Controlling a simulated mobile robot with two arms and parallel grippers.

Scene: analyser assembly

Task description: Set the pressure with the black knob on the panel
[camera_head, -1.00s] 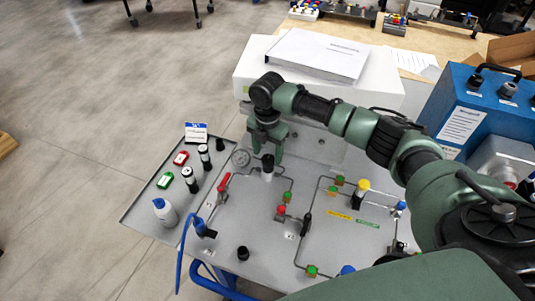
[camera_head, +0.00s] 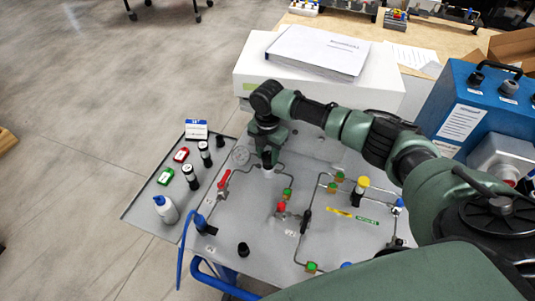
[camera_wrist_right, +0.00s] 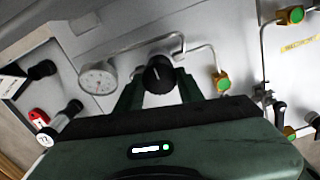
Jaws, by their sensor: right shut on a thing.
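The black knob (camera_wrist_right: 158,74) sits on the grey panel (camera_head: 262,215), below the white box in the head view. It has a pale mark on its face in the right wrist view. My right gripper (camera_head: 267,153) is down over the knob, and its fingers (camera_wrist_right: 158,88) stand on both sides of it, shut on it. A round pressure gauge (camera_wrist_right: 98,78) is beside the knob; its needle is too small to read surely. The gauge also shows in the head view (camera_head: 240,156). My left gripper is not in view.
A red-handled valve (camera_head: 224,179), a yellow-topped knob (camera_head: 361,184), green-capped fittings and thin pipes stand close by. A white box (camera_head: 245,75) with a document and a blue case (camera_head: 482,118) stand behind.

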